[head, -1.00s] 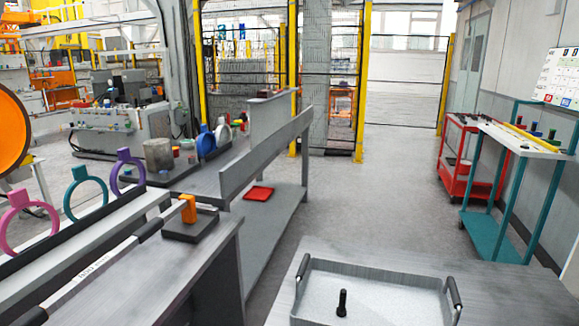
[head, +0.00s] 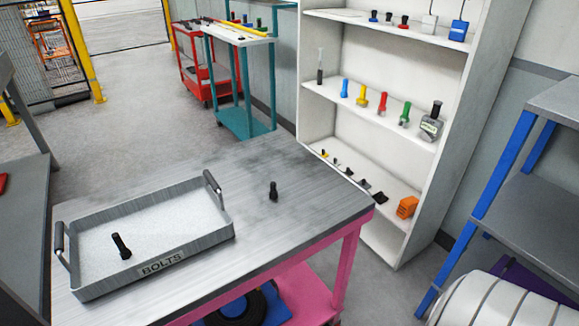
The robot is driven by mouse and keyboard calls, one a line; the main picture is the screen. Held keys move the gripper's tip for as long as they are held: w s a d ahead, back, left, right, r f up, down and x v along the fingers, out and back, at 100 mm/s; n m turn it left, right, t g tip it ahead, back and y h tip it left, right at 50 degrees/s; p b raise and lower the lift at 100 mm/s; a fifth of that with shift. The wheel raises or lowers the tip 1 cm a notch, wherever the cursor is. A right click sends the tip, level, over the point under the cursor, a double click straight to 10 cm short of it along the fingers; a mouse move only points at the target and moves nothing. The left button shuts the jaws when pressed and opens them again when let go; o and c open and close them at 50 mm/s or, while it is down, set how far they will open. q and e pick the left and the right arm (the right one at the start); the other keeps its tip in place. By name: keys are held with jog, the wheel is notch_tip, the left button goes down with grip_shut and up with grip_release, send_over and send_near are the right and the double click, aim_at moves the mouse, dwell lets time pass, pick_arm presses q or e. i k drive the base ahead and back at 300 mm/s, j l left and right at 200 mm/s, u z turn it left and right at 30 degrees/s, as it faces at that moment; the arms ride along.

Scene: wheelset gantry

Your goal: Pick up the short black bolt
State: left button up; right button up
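A black bolt (head: 273,191) stands upright on the bare tabletop to the right of the tray. It looks the shorter of the two black bolts in view. A second black bolt (head: 121,247) is inside the grey tray (head: 205,240), near its front left, and looks slightly tilted. The tray has a BOLTS label and black handles at its two ends. Neither of my grippers is in view.
The grey table (head: 300,215) has a pink frame, with free top around the standing bolt. A white shelf unit (head: 345,125) with tools stands behind it on the right. A teal cart (head: 240,80) and a red cart (head: 190,75) stand at the back.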

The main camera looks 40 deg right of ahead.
aim_at(273, 193)
jog(key=z, duration=1.1)
